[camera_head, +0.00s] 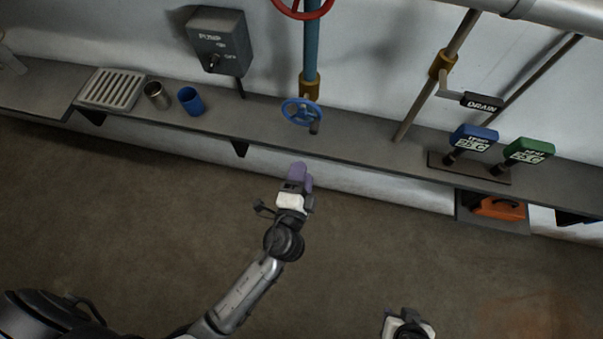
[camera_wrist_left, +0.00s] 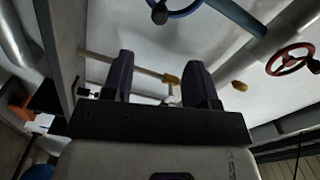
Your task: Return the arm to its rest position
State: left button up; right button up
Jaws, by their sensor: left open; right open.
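My left gripper (camera_head: 300,172) is raised in front of the shelf, just below the blue valve handwheel (camera_head: 302,112) in the head view. In the left wrist view its two purple fingers (camera_wrist_left: 160,82) stand apart with nothing between them. My left arm (camera_head: 245,290) stretches up from the lower left. My right gripper (camera_head: 408,325) is at the bottom edge of the head view. Only its white and black wrist part shows clearly, and its fingers are hard to make out.
The shelf (camera_head: 355,140) carries a drain rack (camera_head: 112,90), a metal cup (camera_head: 157,95), a blue cup (camera_head: 191,101), and blue (camera_head: 474,138) and green (camera_head: 528,150) labelled levers. A pump box (camera_head: 218,40) hangs on the wall. An orange case (camera_head: 499,208) sits below. The floor (camera_head: 130,220) is clear.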

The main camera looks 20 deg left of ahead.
dwell(0.4)
pick_arm(q)
jog(key=s+a+f+n+g, duration=0.5)
jog(key=s+f+n+g, duration=0.1)
jog(key=n+g, duration=0.35)
jog(key=s+a+f+n+g+h+p, duration=0.1)
jog(key=s+a+n+g+h, duration=0.3)
jog(key=s, duration=1.2)
notch_tip(320, 180, up, 27)
jog(key=w+m+p, duration=0.1)
jog(key=m+p, duration=0.1)
jog(key=p, duration=2.5)
jog(key=shift+a+g+y, duration=0.3)
jog(key=shift+a+g, duration=0.05)
jog(key=shift+a, duration=0.1)
jog(key=shift+f+m, duration=0.15)
jog(key=shift+m, duration=0.1)
dwell(0.5)
